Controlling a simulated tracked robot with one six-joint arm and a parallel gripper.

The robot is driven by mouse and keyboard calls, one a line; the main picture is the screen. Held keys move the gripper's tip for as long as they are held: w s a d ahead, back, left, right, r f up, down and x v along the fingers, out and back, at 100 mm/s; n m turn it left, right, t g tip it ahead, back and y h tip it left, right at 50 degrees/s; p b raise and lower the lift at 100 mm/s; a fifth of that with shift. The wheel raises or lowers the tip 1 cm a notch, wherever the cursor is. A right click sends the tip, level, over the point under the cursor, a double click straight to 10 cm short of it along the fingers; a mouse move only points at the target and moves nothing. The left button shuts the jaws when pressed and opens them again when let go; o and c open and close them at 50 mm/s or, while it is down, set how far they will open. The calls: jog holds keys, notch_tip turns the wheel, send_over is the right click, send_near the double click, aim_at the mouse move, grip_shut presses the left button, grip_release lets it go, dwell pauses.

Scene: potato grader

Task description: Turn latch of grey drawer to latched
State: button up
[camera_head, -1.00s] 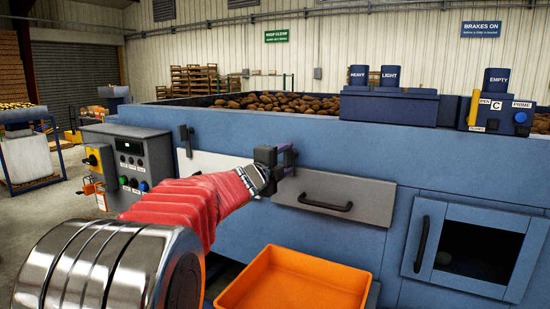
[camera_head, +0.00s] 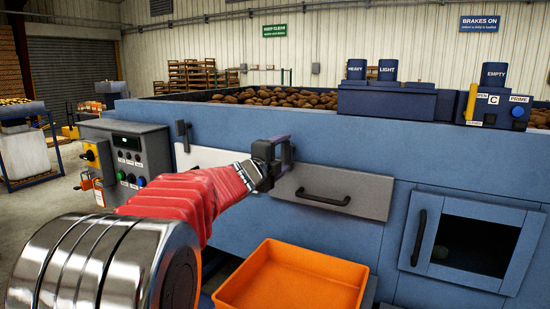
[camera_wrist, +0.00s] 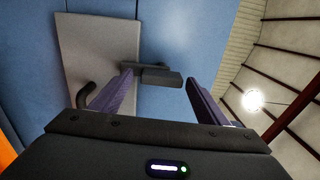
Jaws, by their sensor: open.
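The grey drawer (camera_head: 345,190) is in the blue machine front, with a black bar handle (camera_head: 322,198). It looks shut. It also shows in the wrist view (camera_wrist: 90,50), turned on its side. Its dark latch (camera_wrist: 165,75) sits by the drawer's edge and crosses onto the blue panel in the wrist view. My gripper (camera_wrist: 158,77) is open, with the latch showing between its two purple fingers. I cannot tell whether either finger touches it. In the head view my gripper (camera_head: 274,153) is at the drawer's upper left corner and hides the latch.
A white drawer front (camera_head: 205,158) lies left of the grey one, with an upright dark latch (camera_head: 183,133) above it. An orange crate (camera_head: 295,280) stands below. A control box (camera_head: 125,155) is at the left, and a windowed door (camera_head: 470,245) at the right.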

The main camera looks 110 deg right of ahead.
jog(key=v, duration=1.3)
jog(key=shift+w+a, duration=0.25)
jog(key=shift+a, duration=0.05)
jog(key=shift+w+d, duration=0.1)
jog(key=shift+w, duration=0.05)
dwell(0.3)
